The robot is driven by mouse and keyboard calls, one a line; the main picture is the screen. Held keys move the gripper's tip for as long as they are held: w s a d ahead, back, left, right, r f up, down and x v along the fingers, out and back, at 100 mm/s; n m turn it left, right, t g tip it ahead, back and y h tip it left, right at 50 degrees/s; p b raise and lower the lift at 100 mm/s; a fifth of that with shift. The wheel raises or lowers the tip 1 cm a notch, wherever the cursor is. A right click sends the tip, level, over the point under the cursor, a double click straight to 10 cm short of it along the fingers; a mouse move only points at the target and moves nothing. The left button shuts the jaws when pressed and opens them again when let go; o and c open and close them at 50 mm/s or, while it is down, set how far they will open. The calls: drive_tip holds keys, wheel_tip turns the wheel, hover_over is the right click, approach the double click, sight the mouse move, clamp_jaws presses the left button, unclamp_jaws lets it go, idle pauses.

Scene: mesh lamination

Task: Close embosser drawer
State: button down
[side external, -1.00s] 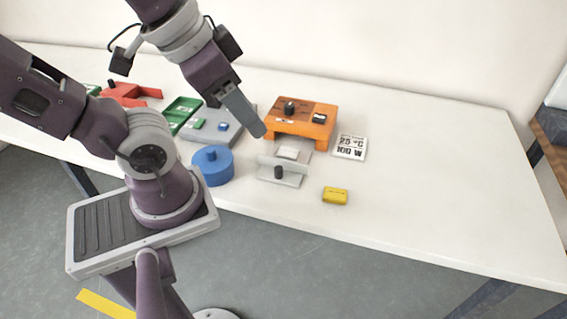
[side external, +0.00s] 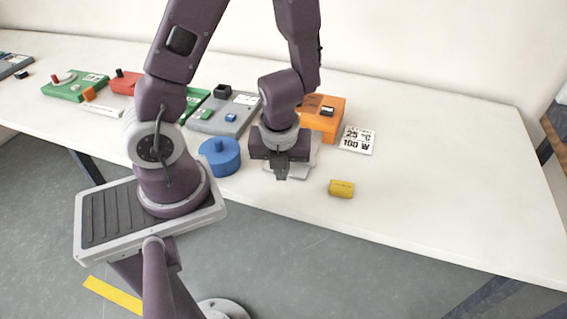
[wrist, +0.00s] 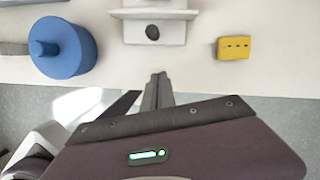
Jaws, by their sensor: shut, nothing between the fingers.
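The orange embosser (side external: 329,107) stands on the white table, partly hidden behind my arm. Its pale grey drawer (side external: 299,171) is out at the front, mostly covered by my gripper in the side view. The wrist view shows the drawer (wrist: 174,32) at the top, with its round dark knob (wrist: 152,32) facing the table's front edge. My gripper (side external: 281,176) points down on the front side of the drawer. In the wrist view my gripper (wrist: 159,77) has its fingers together and empty, below the knob in the picture, with a visible gap.
A blue round container (side external: 220,157) stands close left of the drawer. A yellow block (side external: 341,189) lies to the right, and a printed card (side external: 357,140) lies beside the embosser. Grey, green and red devices fill the left of the table. The right side is clear.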

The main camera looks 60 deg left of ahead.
drive_tip(key=x, duration=0.2)
drive_tip(key=shift+a+f, duration=0.1)
drive_tip(key=shift+f, duration=0.2)
drive_tip(key=w+a, duration=0.2)
drive_tip(key=a, duration=0.1)
drive_tip(key=shift+f, duration=0.1)
drive_tip(key=shift+w+a, duration=0.1)
drive_tip(key=shift+a, duration=0.15)
drive_tip(key=shift+w+a, duration=0.1)
drive_tip(key=w+a, duration=0.7)
drive_tip(key=shift+w+a, duration=0.4)
drive_tip(key=shift+s, duration=0.1)
